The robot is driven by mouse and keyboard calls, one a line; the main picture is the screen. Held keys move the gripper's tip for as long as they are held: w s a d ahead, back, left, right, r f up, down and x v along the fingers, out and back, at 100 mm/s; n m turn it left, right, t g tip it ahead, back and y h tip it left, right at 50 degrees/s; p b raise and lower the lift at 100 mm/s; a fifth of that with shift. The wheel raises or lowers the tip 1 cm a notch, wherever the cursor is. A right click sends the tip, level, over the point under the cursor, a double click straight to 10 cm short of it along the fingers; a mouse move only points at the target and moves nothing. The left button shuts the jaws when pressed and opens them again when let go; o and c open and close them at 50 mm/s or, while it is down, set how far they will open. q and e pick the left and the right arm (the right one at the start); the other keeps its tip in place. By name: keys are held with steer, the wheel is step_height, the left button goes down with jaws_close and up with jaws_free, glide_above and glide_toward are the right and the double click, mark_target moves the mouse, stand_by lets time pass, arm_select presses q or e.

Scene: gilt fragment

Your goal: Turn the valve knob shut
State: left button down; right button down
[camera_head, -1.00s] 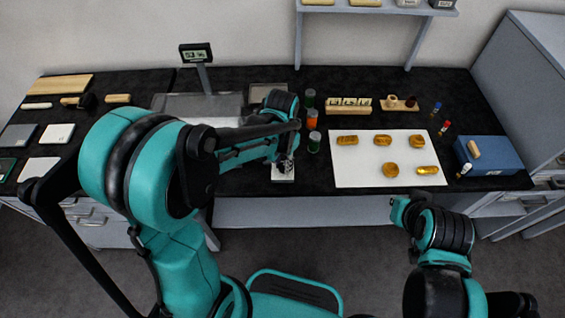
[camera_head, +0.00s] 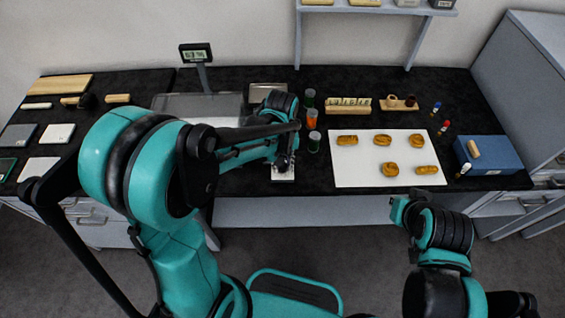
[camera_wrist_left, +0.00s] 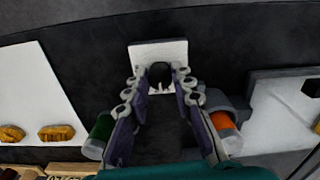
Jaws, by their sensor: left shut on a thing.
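The valve is a white plate with a dark knob (camera_wrist_left: 160,72) standing on it. In the head view the white plate (camera_head: 283,176) lies near the front edge of the black bench, with the knob mostly hidden by my gripper. My left gripper (camera_head: 285,163) is over the plate. In the left wrist view its two fingers (camera_wrist_left: 161,82) are closed in around the dark knob, one on each side. The knob's exact angle cannot be told.
Green and orange capped jars (camera_head: 313,140) stand close right of my left gripper. A white sheet (camera_head: 350,175) with several golden pieces lies further right, before a blue box (camera_head: 488,155). A scale display (camera_head: 196,53) stands behind. Flat slabs (camera_head: 57,133) lie at left.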

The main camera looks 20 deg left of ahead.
arm_select(q)
steer(key=shift+n, duration=0.3)
stand_by(0.4)
steer(key=c, duration=1.3)
jaws_free()
steer(key=shift+r, duration=0.1)
step_height(320, 180, up, 12)
steer(key=s+a+m+t, duration=0.4)
steer(key=s+t, duration=0.3)
steer(key=s, duration=0.3)
steer(key=shift+s+a+f+m, duration=0.2)
steer(key=shift+a+f+m, duration=0.1)
steer(key=shift+m, duration=0.3)
